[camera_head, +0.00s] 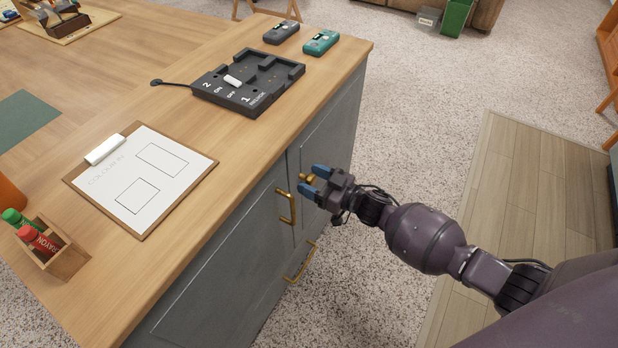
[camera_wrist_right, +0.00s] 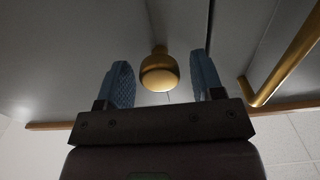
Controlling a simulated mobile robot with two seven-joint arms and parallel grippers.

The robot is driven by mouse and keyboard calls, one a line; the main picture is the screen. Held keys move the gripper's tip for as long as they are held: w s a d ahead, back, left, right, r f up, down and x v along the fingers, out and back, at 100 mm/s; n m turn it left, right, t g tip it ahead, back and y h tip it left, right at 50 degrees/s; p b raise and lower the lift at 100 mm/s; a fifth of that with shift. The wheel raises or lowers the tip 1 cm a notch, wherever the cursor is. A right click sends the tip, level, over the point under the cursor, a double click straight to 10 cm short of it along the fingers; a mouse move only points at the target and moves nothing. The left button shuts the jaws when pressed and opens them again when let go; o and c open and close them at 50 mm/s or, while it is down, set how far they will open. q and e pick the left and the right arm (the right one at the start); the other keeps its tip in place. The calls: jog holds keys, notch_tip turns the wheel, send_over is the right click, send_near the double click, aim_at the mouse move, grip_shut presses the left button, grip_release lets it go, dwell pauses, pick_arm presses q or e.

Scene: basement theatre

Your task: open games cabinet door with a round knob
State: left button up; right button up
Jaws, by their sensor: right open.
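The games cabinet (camera_head: 330,130) is grey under a wooden top, and its door with the round knob looks shut. The brass round knob (camera_head: 307,178) shows on its front near the far edge of the brass bar handle. My right gripper (camera_head: 312,180) is open, with blue fingers either side of the knob. In the right wrist view the knob (camera_wrist_right: 159,72) sits between the two fingertips (camera_wrist_right: 162,80), with a visible gap to each. I see no contact. My left gripper is not in view.
A brass bar handle (camera_head: 286,206) is close beside the knob and also shows in the right wrist view (camera_wrist_right: 285,70). Another brass handle (camera_head: 300,262) is lower down.

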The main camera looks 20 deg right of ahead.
jog(key=shift+w+a, duration=0.3)
jog(key=shift+w, duration=0.05)
grip_shut()
jog(key=shift+s+d, duration=0.1)
